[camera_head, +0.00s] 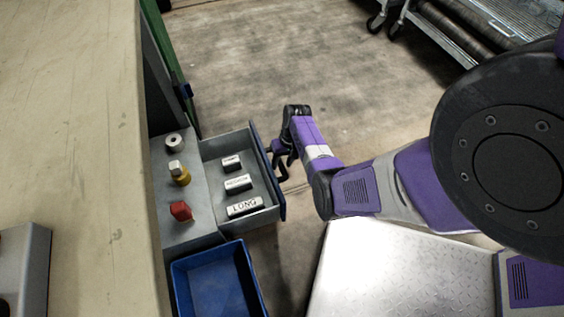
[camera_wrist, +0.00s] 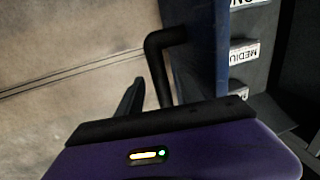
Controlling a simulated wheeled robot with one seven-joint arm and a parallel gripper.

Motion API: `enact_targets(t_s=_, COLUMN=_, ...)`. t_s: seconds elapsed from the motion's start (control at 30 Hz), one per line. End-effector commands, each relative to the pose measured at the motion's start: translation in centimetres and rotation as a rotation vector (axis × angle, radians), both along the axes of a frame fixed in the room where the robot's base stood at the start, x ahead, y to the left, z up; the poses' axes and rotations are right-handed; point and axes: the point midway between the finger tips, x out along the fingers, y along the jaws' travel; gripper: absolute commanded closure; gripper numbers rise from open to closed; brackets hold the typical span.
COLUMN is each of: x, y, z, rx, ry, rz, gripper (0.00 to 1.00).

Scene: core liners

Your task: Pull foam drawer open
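A grey drawer (camera_head: 262,217) with a dark blue front (camera_head: 268,172) stands pulled out from the cabinet in the head view. It holds three dark blocks with white labels; LONG (camera_head: 245,207) and MEDIUM (camera_head: 238,183) can be read. The blue front also shows in the wrist view (camera_wrist: 200,50), with a bent black handle (camera_wrist: 158,65) on it. My gripper (camera_head: 281,160) is at the handle on the outer side of the front. In the wrist view one finger (camera_wrist: 130,100) shows beside the handle, with a gap between them. The other finger is hidden, so its grip is unclear.
A grey top (camera_head: 197,222) beside the drawer holds a grey ring (camera_head: 174,143), a yellow-based piece (camera_head: 180,175) and a red piece (camera_head: 181,211). A blue bin (camera_head: 215,285) stands just in front of the drawer. A wheeled rack (camera_head: 445,35) is at the back right. Floor beyond the drawer is clear.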

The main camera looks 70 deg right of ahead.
Motion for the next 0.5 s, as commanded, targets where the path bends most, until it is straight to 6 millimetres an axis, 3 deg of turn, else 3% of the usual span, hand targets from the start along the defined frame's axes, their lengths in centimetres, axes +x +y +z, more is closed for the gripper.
enact_targets(t_s=0.27, x=0.0, y=-0.1, z=0.6, rx=-0.002, ry=-0.002, rz=0.0, gripper=0.57)
enact_targets(t_s=0.5, x=-0.5, y=-0.6, z=4.3, rx=-0.003, ry=-0.002, rz=-0.001, gripper=0.57)
